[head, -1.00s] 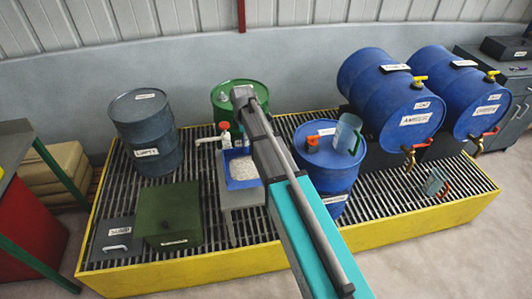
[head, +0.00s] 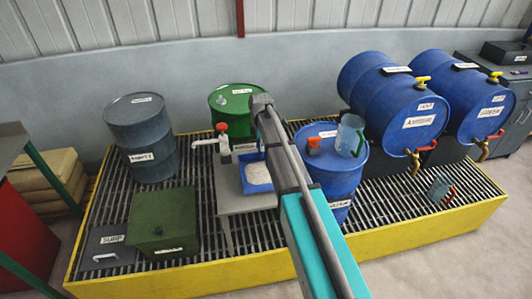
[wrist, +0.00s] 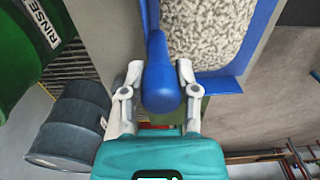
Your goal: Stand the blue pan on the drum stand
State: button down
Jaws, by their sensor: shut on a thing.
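The blue pan (head: 241,178), filled with pale granules, is at a small grey table (head: 226,190) in the head view. Bare tabletop shows to its left; I cannot tell whether the pan touches the table. In the wrist view, my gripper (wrist: 160,70) is shut on the blue handle of the pan (wrist: 262,40), one finger on each side. The pan looks about level. In the head view my arm hides the gripper and the pan's right side. A dark drum stand (head: 445,152) shows under two lying blue drums at the right, partly hidden by them.
An upright blue drum (head: 340,185) with a clear jug (head: 350,134) and a red-capped item stands right of my arm. A green drum (head: 230,97) and a tap (head: 215,140) are behind the pan. Grating is open at front right, near a small item (head: 440,187).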

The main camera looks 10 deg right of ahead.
aim_at(263, 157)
jog(key=shift+w+d+f+b, duration=0.25)
jog(key=shift+d+f+b, duration=0.2)
jog(key=shift+f+b, duration=1.55)
jog(key=shift+f, duration=0.05)
jog(key=shift+c, duration=1.8)
grip_release()
jog(key=shift+r, duration=0.15)
notch_tip(263, 157, up, 12)
jog(key=p, duration=1.2)
